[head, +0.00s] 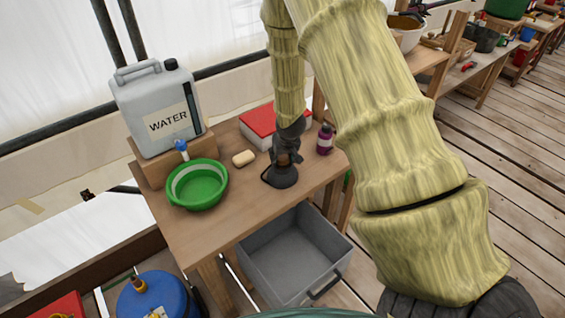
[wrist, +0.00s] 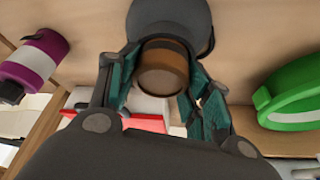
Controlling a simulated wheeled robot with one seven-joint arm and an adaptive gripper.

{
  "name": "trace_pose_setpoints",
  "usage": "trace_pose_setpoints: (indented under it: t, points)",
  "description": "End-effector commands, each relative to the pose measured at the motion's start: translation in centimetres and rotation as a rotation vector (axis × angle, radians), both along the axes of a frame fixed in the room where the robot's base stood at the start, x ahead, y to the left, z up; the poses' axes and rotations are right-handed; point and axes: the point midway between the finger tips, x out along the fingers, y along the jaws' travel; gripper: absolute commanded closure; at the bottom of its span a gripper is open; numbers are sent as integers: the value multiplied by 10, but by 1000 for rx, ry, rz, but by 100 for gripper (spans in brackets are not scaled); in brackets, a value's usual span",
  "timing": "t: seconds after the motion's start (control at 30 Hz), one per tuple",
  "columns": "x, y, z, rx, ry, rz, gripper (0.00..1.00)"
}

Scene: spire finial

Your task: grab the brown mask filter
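The brown mask filter (wrist: 163,68) is a short brown cylinder between the fingers of my gripper (wrist: 163,80) in the wrist view. Both fingertips sit against its sides, and I see no clear gap. Its far end meets a dark grey rounded body (wrist: 170,22), which looks like the mask. In the head view the filter (head: 284,160) is small and partly covered by my gripper (head: 286,157), which points down over it. The dark mask (head: 280,178) rests on the wooden table (head: 225,235) there.
A green bowl (head: 187,198), a soap bar (head: 243,158), a red-topped box (head: 256,122) and a purple bottle (head: 325,139) stand around the mask. A water canister (head: 158,112) is at the back left. A grey bin (head: 295,255) is below the table's front edge.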

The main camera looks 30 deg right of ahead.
Motion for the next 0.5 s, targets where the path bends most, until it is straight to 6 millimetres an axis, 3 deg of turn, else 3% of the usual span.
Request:
trace_pose_setpoints:
  t: [0.1, 0.5]
  points:
    - [0, 0, 0, 0, 0, 0, 75]
    - [0, 0, 3, 0, -1, -1, 75]
